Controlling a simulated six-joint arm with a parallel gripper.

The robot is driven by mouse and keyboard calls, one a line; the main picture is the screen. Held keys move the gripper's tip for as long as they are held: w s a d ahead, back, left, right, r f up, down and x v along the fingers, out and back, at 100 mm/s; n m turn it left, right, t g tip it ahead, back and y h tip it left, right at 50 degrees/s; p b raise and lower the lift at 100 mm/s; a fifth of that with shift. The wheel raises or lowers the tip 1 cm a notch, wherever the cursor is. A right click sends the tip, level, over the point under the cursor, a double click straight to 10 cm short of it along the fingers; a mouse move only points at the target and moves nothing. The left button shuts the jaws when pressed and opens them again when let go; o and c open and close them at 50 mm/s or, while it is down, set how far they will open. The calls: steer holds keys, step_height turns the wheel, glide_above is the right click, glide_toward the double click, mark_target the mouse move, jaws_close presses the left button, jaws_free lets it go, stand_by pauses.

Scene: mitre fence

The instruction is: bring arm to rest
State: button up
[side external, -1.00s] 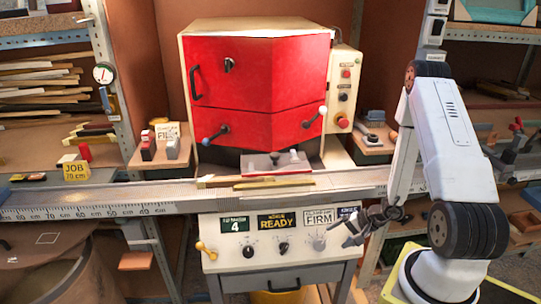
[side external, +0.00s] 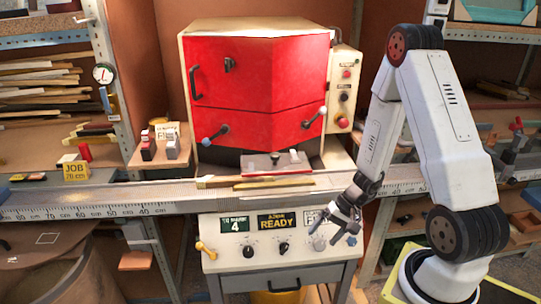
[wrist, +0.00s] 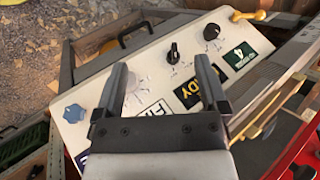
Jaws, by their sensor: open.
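My gripper (side external: 347,224) hangs in front of the right end of the white control panel (side external: 265,255), below the fence rail. In the wrist view my gripper (wrist: 165,85) has its two fingers spread apart with nothing between them. The panel (wrist: 150,95), with its knobs and labels, lies beyond the fingers. My arm is bent, with the elbow high and the forearm sloping down to the left. The gripper covers part of the panel's right-hand labels in the side view.
The red-fronted machine (side external: 258,90) stands behind the panel. The scaled fence rail (side external: 110,205) runs across in front of it, with a gold moulding strip (side external: 260,182) lying at its middle. A yellow JOB 70 cm card (side external: 75,172) is at left. Open space lies right of the panel.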

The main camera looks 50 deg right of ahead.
steer(key=w+a+r+n+g+h, duration=0.1)
steer(key=a+r+n+h, duration=0.5)
steer(key=a+r+n, duration=0.4)
steer(key=v, duration=0.3)
steer(key=shift+w+r, duration=0.25)
steer(key=shift+w, duration=0.1)
